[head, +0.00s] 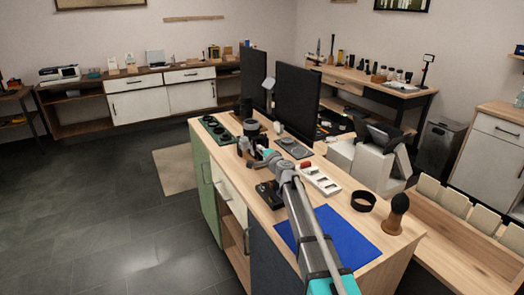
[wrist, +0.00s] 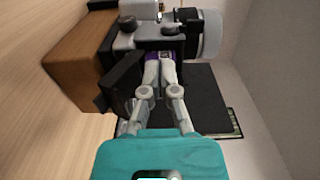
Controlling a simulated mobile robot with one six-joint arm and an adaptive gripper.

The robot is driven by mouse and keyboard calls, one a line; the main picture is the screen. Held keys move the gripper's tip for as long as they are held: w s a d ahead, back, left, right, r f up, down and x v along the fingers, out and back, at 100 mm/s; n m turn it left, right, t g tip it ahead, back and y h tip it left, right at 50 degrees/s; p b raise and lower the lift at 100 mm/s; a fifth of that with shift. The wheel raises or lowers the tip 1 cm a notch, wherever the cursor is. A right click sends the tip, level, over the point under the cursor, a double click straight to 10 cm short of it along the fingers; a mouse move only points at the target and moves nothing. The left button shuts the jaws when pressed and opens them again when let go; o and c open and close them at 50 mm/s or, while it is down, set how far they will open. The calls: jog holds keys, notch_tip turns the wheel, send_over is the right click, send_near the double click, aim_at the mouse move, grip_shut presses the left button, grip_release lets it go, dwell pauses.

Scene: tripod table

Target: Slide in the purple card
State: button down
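In the wrist view, the two grey fingers of my gripper (wrist: 160,62) are nearly together. A little purple of the card (wrist: 168,56) shows at the fingertips, which appear shut on it; most of the card is hidden. A black flap-like piece (wrist: 121,81) stands out left of the fingers. I cannot tell how far the card is in the camera. In the head view, my gripper (head: 258,158) is beside dark equipment on the counter, too small to make out.
A brown block (wrist: 82,62) is left of the camera, and a dark panel (wrist: 205,100) is at right.

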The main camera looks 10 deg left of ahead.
jog(key=shift+w+a, duration=0.2)
jog(key=shift+w, duration=0.1)
dwell(0.6)
jog(key=shift+s+d, duration=0.1)
jog(key=shift+s, duration=0.05)
jog(key=shift+v, duration=1.85)
jog(key=shift+s, duration=0.1)
